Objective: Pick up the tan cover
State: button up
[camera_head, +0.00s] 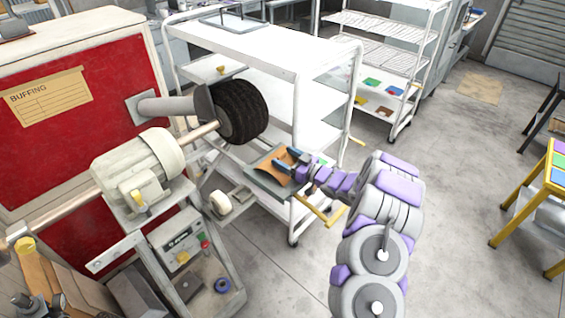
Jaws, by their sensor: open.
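The tan cover (270,174) is a curved, orange-tan piece. It lies on a grey-green tray (259,187) at the front of the white cart, below the black brush wheel. My gripper (287,162) has dark, blue-marked fingers and is open at the right end of the cover. The fingers overlap the cover's right part in the picture and hide some of it. I cannot tell whether they touch it. My purple and grey arm reaches in from the lower right.
The black brush wheel (240,110) on its shaft hangs just above and left of the tray. A cream motor (137,165) stands to the left. The white cart (245,45) is behind. A yellow-tan handle (320,212) juts out at right. Open floor (460,150) lies to the right.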

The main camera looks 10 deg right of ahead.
jog(key=c, duration=1.2)
jog(key=shift+r, duration=0.15)
